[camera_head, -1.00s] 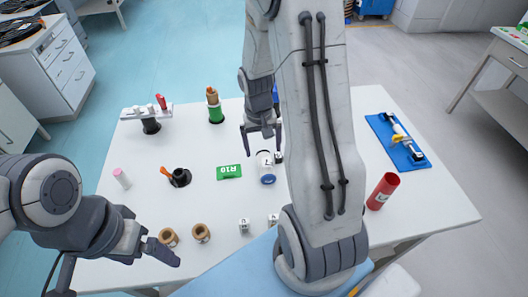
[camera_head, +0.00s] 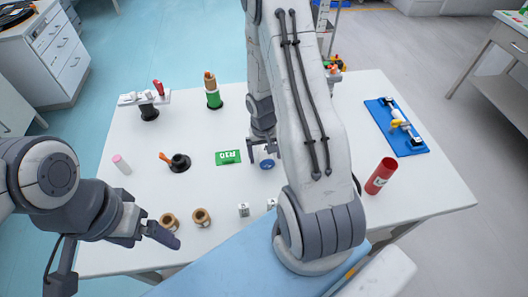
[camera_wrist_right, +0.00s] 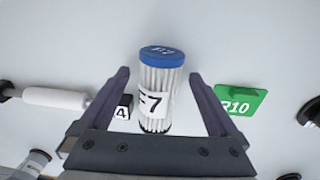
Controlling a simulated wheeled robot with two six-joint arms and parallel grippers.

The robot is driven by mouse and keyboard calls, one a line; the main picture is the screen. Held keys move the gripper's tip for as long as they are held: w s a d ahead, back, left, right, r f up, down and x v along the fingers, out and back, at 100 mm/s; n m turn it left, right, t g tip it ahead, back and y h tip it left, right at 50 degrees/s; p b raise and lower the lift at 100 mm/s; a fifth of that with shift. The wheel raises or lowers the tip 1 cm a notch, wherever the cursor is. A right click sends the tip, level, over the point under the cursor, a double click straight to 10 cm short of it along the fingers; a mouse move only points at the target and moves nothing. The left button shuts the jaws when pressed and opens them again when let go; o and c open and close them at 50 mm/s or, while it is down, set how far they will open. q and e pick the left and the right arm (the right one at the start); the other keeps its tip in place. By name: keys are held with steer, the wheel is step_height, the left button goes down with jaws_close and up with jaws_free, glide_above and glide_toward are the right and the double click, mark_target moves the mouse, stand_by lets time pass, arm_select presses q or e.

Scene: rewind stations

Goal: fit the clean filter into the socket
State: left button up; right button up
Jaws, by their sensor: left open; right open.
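A white pleated filter (camera_wrist_right: 155,95) with a blue cap and a black 7 on its label is in the right wrist view. In the head view its blue cap (camera_head: 267,164) shows below my right gripper (camera_head: 263,148). My right gripper (camera_wrist_right: 160,78) is open, one finger on each side of the filter, with gaps visible on both sides. My left gripper (camera_head: 165,240) is open and empty near the front left of the table. A black round fixture with an orange handle (camera_head: 179,163) stands left of the filter; I cannot tell whether it is the socket.
A green R10 plate (camera_head: 228,157) lies left of the filter. A white cylinder (camera_wrist_right: 55,96) and a numbered cube (camera_wrist_right: 122,107) lie near it. Brown rings (camera_head: 201,217), a red cup (camera_head: 380,176) and a blue board (camera_head: 409,140) are on the white table.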

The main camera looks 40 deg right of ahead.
jaws_close()
